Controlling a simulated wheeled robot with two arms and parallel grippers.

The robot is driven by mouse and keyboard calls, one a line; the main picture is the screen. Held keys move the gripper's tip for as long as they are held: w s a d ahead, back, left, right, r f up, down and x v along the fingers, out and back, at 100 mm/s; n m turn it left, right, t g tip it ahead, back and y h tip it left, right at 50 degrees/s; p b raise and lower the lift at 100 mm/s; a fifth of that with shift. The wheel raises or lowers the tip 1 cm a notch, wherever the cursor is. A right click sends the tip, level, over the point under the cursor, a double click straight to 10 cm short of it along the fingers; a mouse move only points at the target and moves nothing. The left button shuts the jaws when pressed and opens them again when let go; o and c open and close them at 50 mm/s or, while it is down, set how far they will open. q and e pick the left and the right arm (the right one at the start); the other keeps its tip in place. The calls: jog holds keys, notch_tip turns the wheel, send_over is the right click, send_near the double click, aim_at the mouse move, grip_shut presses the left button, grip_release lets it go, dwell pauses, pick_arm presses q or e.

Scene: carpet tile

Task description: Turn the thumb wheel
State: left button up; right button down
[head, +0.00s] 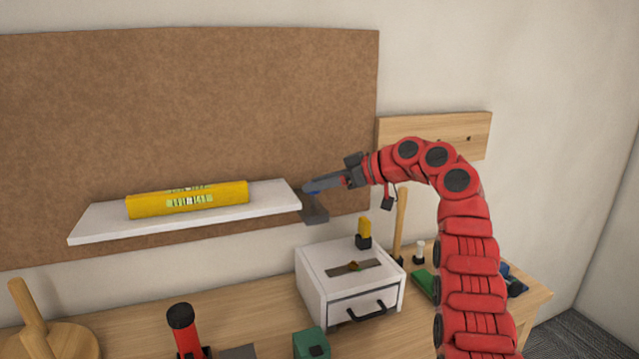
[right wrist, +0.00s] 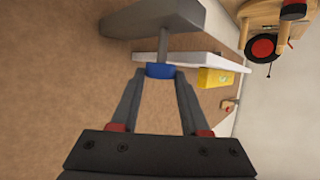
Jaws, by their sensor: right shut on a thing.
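The thumb wheel is a small blue piece (right wrist: 160,70) at the end of a thin grey post in the right wrist view. The post joins a grey bracket (right wrist: 155,18), which also shows at the right end of the white shelf (head: 92,225) in the head view (head: 314,208). My right gripper (right wrist: 160,78) is shut on the blue wheel, with a finger at each side of it. In the head view my right gripper (head: 310,188) reaches in from the right, and its fingers hide most of the wheel. My left gripper is not in view.
A yellow spirit level (head: 188,199) lies on the shelf. Below are a white drawer box (head: 325,290), a red-and-black object (head: 186,330), a green block (head: 311,343) and a wooden stand (head: 60,342) on the bench. A brown board (head: 190,100) stands behind the shelf.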

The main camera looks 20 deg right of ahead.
jog(key=shift+a+f, duration=0.1)
jog(key=shift+f, duration=0.1)
jog(key=shift+c, duration=2)
grip_release()
jog(key=shift+r, duration=0.1)
jog(key=b+v, duration=0.1)
jog(key=v, duration=1.6)
jog(key=shift+s+r+b, duration=0.15)
jog(key=shift+b, duration=0.2)
